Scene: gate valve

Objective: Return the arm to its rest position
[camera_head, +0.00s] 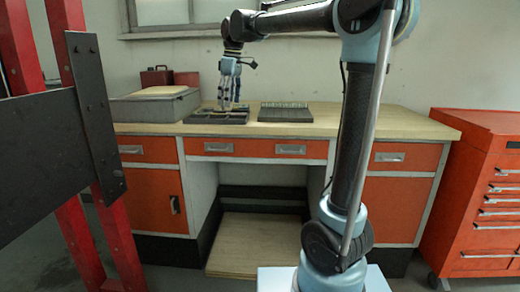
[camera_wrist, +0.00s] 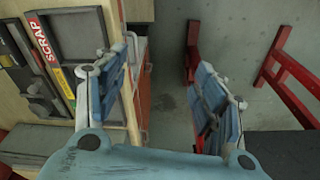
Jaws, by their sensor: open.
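My arm reaches up and over the workbench from the right side of the head view. My gripper (camera_head: 228,103) hangs fingers-down in front of the dark tray at the bench's left-middle. In the wrist view its two blue-grey fingers (camera_wrist: 160,75) are spread wide with nothing between them; grey floor shows through the gap. Whether the fingertips touch the tray cannot be told from the head view.
The workbench (camera_head: 395,122) has orange drawers. On it are a left tray (camera_head: 240,118), a right tray (camera_head: 285,114) and a grey box (camera_head: 150,108). A SCRAP label (camera_wrist: 44,40) shows in the wrist view. A red-framed stand (camera_head: 105,150) is left; an orange tool cabinet (camera_head: 475,200) right.

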